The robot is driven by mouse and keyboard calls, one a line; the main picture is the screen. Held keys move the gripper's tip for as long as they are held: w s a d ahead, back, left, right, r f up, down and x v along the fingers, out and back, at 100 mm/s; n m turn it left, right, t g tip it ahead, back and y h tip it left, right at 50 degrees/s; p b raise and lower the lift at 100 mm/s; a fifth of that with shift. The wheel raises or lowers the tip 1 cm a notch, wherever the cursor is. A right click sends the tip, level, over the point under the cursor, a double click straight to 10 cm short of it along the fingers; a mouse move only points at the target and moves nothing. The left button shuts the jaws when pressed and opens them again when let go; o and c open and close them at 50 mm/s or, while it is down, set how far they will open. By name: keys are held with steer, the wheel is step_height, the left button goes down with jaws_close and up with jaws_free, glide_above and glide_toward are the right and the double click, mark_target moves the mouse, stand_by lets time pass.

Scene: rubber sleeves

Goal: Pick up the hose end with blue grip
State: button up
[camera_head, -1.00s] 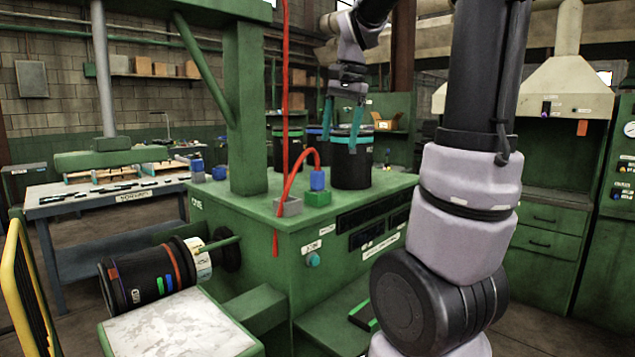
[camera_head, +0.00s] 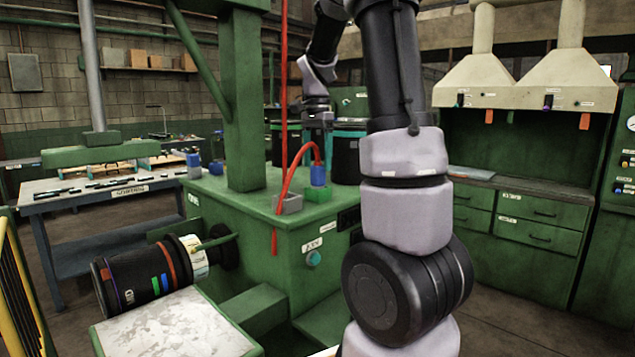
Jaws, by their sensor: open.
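The hose end with blue grip (camera_head: 318,176) stands upright in a green block (camera_head: 318,194) on top of the green machine. A red hose (camera_head: 291,170) arches from it to the left and down toward a grey block (camera_head: 288,203). My gripper (camera_head: 319,128) is above and behind the blue grip in the picture, apart from it by a small gap, and holds nothing that I can see. Its fingers are small and hard to make out against the dark drum (camera_head: 346,153) behind.
The green machine (camera_head: 250,235) has a thick upright column (camera_head: 245,100) left of the hose end. A straight red hose (camera_head: 283,90) hangs in front. Blue fittings (camera_head: 194,165) stand at its left rear. A black roller (camera_head: 135,280) juts out left, near a pale-topped stand (camera_head: 170,328).

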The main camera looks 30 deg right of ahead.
mark_target(318, 165)
steer(key=shift+f, duration=1.6)
jaws_close()
steer(key=shift+r, duration=5.1)
